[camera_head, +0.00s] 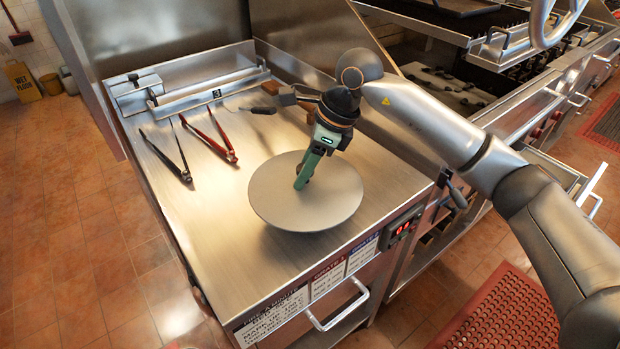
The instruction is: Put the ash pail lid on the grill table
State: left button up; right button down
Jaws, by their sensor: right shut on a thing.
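The ash pail lid (338,205) is a round grey metal disc near the front right of the grill table (235,235). My right gripper (304,182) comes down over the lid from above and is shut on it at its middle. The fingers hide the part they hold. The lid looks level and its edge is close to the steel top; I cannot tell whether it touches the table. My left gripper does not show.
Black tongs (172,158) and red tongs (212,142) lie on the table left of the lid. A wooden-handled tool lies behind my gripper. A steel rail (205,92) runs along the back. The table's front left is clear. A grill stands at the right.

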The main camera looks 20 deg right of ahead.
aim_at(317, 175)
jog(key=shift+w+d+f, duration=0.4)
jog(key=shift+f, duration=0.25)
jog(key=shift+w+d+f, duration=0.35)
jog(key=shift+d+f, duration=0.05)
jog(key=shift+f, duration=0.2)
notch_tip(317, 175, down, 4)
jog(key=shift+w+d+r+p, duration=0.15)
jog(key=shift+r+p, duration=0.1)
jog(key=shift+p, duration=0.3)
jog(key=shift+c, duration=2.3)
grip_release()
jog(key=shift+r, duration=0.1)
jog(key=b+v, duration=0.1)
jog(key=v, duration=1.1)
